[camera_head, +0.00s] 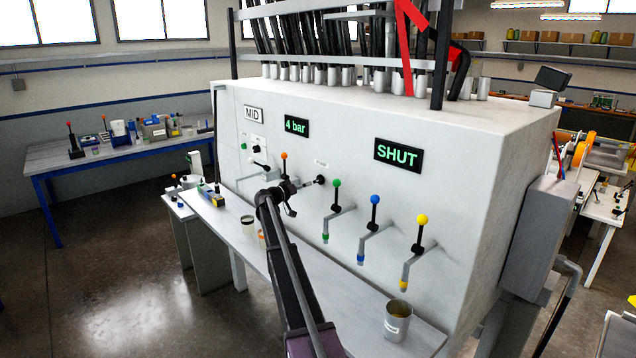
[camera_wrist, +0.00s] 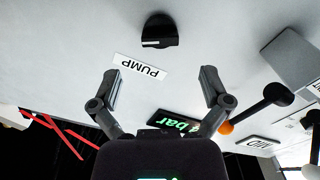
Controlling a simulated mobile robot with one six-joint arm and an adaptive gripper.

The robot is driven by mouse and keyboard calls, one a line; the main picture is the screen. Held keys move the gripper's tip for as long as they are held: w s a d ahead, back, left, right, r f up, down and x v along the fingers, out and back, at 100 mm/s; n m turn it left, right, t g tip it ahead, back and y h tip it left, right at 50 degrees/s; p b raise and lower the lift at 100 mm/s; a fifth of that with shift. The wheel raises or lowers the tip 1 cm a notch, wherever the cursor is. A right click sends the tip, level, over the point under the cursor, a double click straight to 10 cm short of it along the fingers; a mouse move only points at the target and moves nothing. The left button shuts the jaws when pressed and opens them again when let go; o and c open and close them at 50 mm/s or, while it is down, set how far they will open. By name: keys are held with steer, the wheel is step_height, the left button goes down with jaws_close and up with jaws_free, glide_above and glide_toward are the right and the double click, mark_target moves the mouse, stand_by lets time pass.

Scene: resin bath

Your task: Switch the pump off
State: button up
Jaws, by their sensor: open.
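The pump knob (camera_head: 320,180) is a small black rotary knob on the white front panel of the machine. It shows in the wrist view (camera_wrist: 159,30) near the top, beside a white label reading PUMP (camera_wrist: 139,66), which appears upside down there. I cannot tell which setting the knob points to. My gripper (camera_wrist: 159,76) is open and empty. Its fingers spread on either side of the PUMP label, with the knob ahead of them and not between them. In the head view my gripper (camera_head: 290,192) is just left of the knob, in front of the panel.
Displays read 4 bar (camera_head: 296,127) and SHUT (camera_head: 398,155); a sign reads MID (camera_head: 253,114). Taps with orange (camera_head: 284,157), green (camera_head: 336,183), blue (camera_head: 375,199) and yellow (camera_head: 422,219) knobs project from the panel. A metal cup (camera_head: 397,322) stands on the ledge below.

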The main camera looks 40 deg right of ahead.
mark_target(316, 181)
steer(key=d, duration=0.7)
steer(key=shift+w+d, duration=0.2)
steer(key=shift+w, duration=0.15)
